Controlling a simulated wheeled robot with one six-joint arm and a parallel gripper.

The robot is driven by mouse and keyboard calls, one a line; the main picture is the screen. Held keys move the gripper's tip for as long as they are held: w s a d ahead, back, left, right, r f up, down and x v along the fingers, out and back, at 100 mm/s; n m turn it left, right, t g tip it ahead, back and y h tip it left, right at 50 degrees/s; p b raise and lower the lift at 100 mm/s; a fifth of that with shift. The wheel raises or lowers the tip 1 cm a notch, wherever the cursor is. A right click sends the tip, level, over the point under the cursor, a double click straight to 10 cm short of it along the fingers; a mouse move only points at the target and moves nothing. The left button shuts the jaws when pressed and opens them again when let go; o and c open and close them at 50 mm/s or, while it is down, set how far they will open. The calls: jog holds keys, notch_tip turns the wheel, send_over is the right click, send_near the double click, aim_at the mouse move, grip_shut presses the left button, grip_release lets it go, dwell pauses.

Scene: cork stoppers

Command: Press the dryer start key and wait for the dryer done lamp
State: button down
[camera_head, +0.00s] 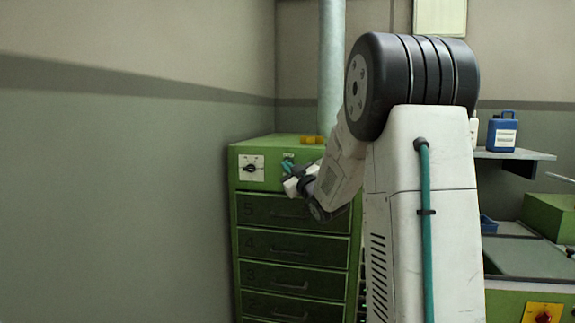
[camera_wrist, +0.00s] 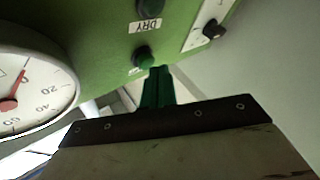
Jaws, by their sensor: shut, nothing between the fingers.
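The dryer is a green cabinet (camera_head: 262,182) with numbered drawers, left of my arm. My gripper (camera_head: 287,163) is at its top front panel, right of a white switch plate (camera_head: 251,168). In the wrist view my gripper's green fingers (camera_wrist: 160,68) are together and empty. Their tips are at a round green key (camera_wrist: 144,55), overlapping its lower edge in the picture; I cannot tell whether they touch or press it. A label (camera_wrist: 149,25) reading DRY upside down is above the key. A dark round part (camera_wrist: 150,6) shows at the top edge, and I cannot tell if it is a lit lamp.
A white dial gauge (camera_wrist: 34,85) with a red needle stands close left of my fingers. A black knob (camera_wrist: 213,29) is on the switch plate to the right. A blue can (camera_head: 502,132) stands on a shelf far right. The wall side left of the cabinet is clear.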

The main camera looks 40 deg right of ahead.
jog(key=shift+w+d, duration=0.25)
jog(key=shift+d, duration=0.1)
dwell(0.5)
dwell(0.3)
jog(key=shift+s+a, duration=0.5)
jog(key=shift+a, duration=0.2)
jog(key=s+a, duration=0.1)
jog(key=a, duration=0.1)
jog(key=s+a, duration=0.2)
dwell(0.3)
jog(key=shift+w+f, duration=0.1)
dwell(0.7)
